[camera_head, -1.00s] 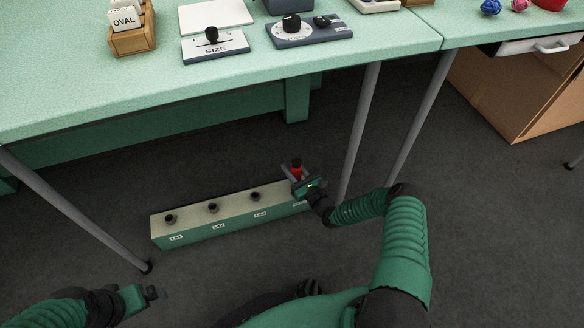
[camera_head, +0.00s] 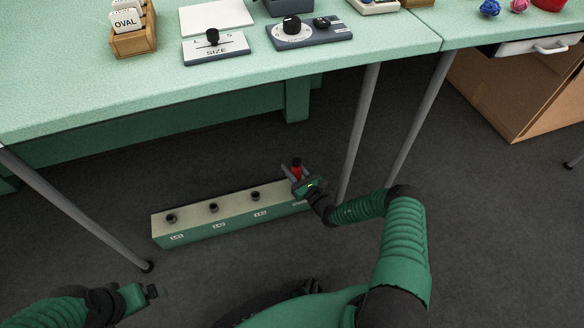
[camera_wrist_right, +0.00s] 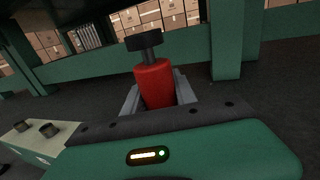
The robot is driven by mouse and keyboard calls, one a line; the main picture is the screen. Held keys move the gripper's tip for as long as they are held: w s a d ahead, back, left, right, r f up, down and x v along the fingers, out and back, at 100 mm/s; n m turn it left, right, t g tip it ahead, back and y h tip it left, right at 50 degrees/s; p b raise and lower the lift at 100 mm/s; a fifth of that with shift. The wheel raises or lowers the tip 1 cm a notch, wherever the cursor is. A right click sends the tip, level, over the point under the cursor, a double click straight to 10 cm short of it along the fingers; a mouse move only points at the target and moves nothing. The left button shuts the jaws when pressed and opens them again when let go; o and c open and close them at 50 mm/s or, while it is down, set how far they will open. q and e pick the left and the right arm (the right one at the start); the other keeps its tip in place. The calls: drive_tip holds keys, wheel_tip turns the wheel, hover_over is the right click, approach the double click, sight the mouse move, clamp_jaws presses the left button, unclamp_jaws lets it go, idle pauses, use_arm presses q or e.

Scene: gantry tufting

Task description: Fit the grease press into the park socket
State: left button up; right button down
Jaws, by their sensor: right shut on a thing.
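The grease press is a red cylinder with a dark stem and a dark cap. In the right wrist view the grease press (camera_wrist_right: 154,84) stands nearly upright between the fingers. In the head view the grease press (camera_head: 297,169) shows small at the right end of the bench-shaped block. My right gripper (camera_head: 297,178) is shut on it; it also shows in the right wrist view (camera_wrist_right: 158,98). The press's lower end is hidden by the gripper. I cannot tell which socket is the park socket. My left gripper (camera_head: 150,291) is empty at the lower left; its finger gap is unclear.
A long low block (camera_head: 233,216) with several dark round fittings and white labels stands on the floor. A green table (camera_head: 120,90) overhangs behind it, with a grey leg (camera_head: 357,135) close right of my right gripper. Bare dark floor lies in front of the block.

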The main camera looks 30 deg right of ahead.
drive_tip(key=shift+f+b, duration=1.05)
drive_tip(key=shift+f, duration=0.3)
drive_tip(key=c, duration=0.9)
unclamp_jaws()
drive_tip(key=shift+s+r+p, duration=0.1)
drive_tip(key=shift+s+p, duration=0.3)
drive_tip(key=shift+p, duration=0.05)
drive_tip(key=s+p, duration=0.1)
drive_tip(key=s, duration=0.1)
drive_tip(key=s+p, duration=0.1)
drive_tip(key=s, duration=0.1)
drive_tip(key=s+p, duration=0.2)
drive_tip(key=shift+s+d+r, duration=0.15)
drive_tip(key=shift+r, duration=0.15)
drive_tip(key=s+p, duration=0.1)
drive_tip(key=s, duration=0.2)
drive_tip(key=s+p, duration=0.1)
drive_tip(key=s, duration=0.2)
drive_tip(key=s+f+p, duration=0.1)
drive_tip(key=s, duration=0.2)
drive_tip(key=shift+s+p, duration=0.35)
